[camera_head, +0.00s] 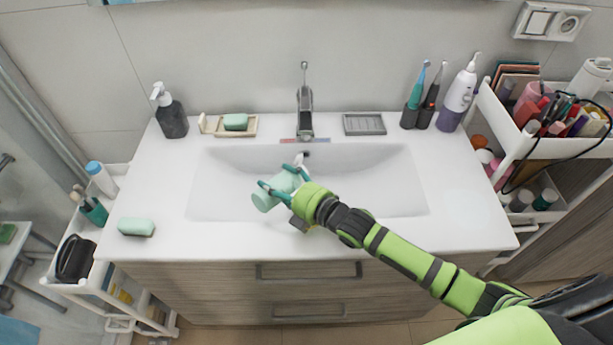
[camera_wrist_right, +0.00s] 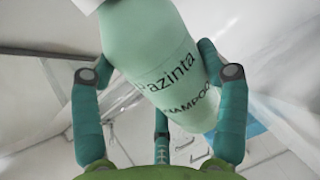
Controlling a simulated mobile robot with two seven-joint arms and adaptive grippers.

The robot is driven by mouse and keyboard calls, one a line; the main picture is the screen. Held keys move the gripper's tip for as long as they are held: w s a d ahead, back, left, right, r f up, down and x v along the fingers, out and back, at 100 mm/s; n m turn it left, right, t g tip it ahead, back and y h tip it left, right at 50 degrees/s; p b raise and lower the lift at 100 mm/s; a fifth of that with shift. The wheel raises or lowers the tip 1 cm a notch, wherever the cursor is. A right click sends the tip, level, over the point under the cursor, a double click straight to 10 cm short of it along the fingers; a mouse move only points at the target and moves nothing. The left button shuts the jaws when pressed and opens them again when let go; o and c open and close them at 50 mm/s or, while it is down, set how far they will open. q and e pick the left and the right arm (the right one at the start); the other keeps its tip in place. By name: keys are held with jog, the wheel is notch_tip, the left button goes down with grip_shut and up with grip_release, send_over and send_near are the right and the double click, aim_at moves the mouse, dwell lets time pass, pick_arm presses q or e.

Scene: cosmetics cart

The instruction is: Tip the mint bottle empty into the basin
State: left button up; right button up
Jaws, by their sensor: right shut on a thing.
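The mint bottle (camera_head: 277,188) is held tilted over the white basin (camera_head: 390,185), with its white cap end (camera_head: 299,160) towards the tap and its broad base towards the lower left. My right gripper (camera_head: 285,188) is shut on the bottle. In the right wrist view, the bottle (camera_wrist_right: 165,70) lies slantwise between the teal fingers of the gripper (camera_wrist_right: 160,85), and its label reads "azinta" and "SHAMPOO". The bottle's top is cut off by the upper edge there. I cannot tell whether anything flows out. My left gripper is not in view.
The tap (camera_head: 305,105) stands behind the basin. A dark soap pump (camera_head: 171,115), a soap dish (camera_head: 212,126), a grey tray (camera_head: 364,124) and toothbrush cups (camera_head: 416,115) line the back. A green soap (camera_head: 136,227) lies at front left. Carts stand on both sides.

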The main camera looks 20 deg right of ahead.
aim_at(289, 173)
jog(key=shift+w+d+r+m, duration=0.1)
jog(key=shift+d+r+m, duration=0.05)
jog(key=shift+r+m, duration=0.25)
jog(key=shift+d+r+m+p, duration=0.15)
jog(key=shift+r+m+p, duration=0.15)
jog(key=shift+p, duration=0.1)
jog(key=shift+w+d+r+m+y, duration=0.2)
jog(key=shift+r+m+y, duration=0.15)
jog(key=shift+m, duration=0.25)
jog(key=shift+d+r, duration=0.1)
jog(key=shift+r, duration=0.05)
jog(key=shift+w+d+r+m+y, duration=0.3)
jog(key=shift+d+r+m+y, duration=0.1)
jog(key=shift+m, duration=0.5)
dwell(0.5)
jog(key=shift+w+d+r+m+b, duration=0.25)
jog(key=shift+d+r+m+b, duration=0.15)
jog(key=shift+m, duration=0.3)
dwell(2.4)
